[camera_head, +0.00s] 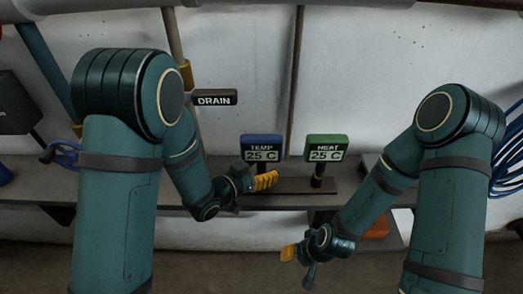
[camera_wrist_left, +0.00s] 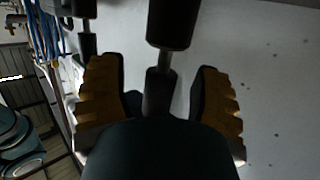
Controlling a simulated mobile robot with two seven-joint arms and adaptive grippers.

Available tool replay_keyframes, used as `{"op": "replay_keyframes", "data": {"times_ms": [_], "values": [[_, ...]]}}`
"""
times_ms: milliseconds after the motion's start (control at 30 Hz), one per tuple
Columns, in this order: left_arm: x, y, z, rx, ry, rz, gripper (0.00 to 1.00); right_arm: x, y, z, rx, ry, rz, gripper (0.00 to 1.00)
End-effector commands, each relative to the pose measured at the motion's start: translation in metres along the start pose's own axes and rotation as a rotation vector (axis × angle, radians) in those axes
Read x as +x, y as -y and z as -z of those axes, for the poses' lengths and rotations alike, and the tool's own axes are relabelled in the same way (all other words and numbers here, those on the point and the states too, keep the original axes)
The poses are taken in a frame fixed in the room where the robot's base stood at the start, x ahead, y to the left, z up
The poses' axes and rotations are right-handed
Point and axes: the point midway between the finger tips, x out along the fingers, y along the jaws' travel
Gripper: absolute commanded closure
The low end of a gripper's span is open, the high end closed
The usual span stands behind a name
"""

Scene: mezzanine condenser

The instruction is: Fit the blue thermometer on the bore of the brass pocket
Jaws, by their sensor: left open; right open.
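The blue thermometer (camera_head: 262,142), reading TEMP 25 C, stands upright on the shelf. My left gripper (camera_head: 258,182) is just below its display. In the left wrist view, a black stem (camera_wrist_left: 159,92) with a thicker dark part above stands between the yellow fingers of my left gripper (camera_wrist_left: 160,110). The fingers are open, with a gap on both sides. My right gripper (camera_head: 292,254) is open and empty, low in front of the shelf. I cannot make out the brass pocket or its bore for certain; a brass-coloured fitting (camera_head: 187,74) is on a pipe behind my left arm.
A green thermometer (camera_head: 326,142), reading MEAT 25 C, stands close to the right of the blue one. A DRAIN sign (camera_head: 214,97) is to the upper left. Blue cables (camera_head: 508,160) hang at the far right. An orange object (camera_head: 377,229) lies below the shelf (camera_head: 230,166).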

Motion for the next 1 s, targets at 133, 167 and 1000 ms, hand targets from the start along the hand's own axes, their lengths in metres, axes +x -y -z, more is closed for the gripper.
{"op": "replay_keyframes", "data": {"times_ms": [133, 167, 1000], "values": [[0.001, 0.000, 0.000, 0.000, 0.000, 0.001, 0.36, 0.000, 0.000, 0.000, 0.000, 0.000, 0.000, 0.53], [0.000, 0.000, 0.000, 0.000, 0.000, 0.001, 0.36, 0.000, 0.000, 0.000, 0.000, 0.000, 0.000, 0.53], [-0.004, 0.001, 0.020, 0.000, -0.004, 0.003, 1.00, -0.006, 0.002, 0.000, 0.000, 0.002, 0.000, 0.53]]}}
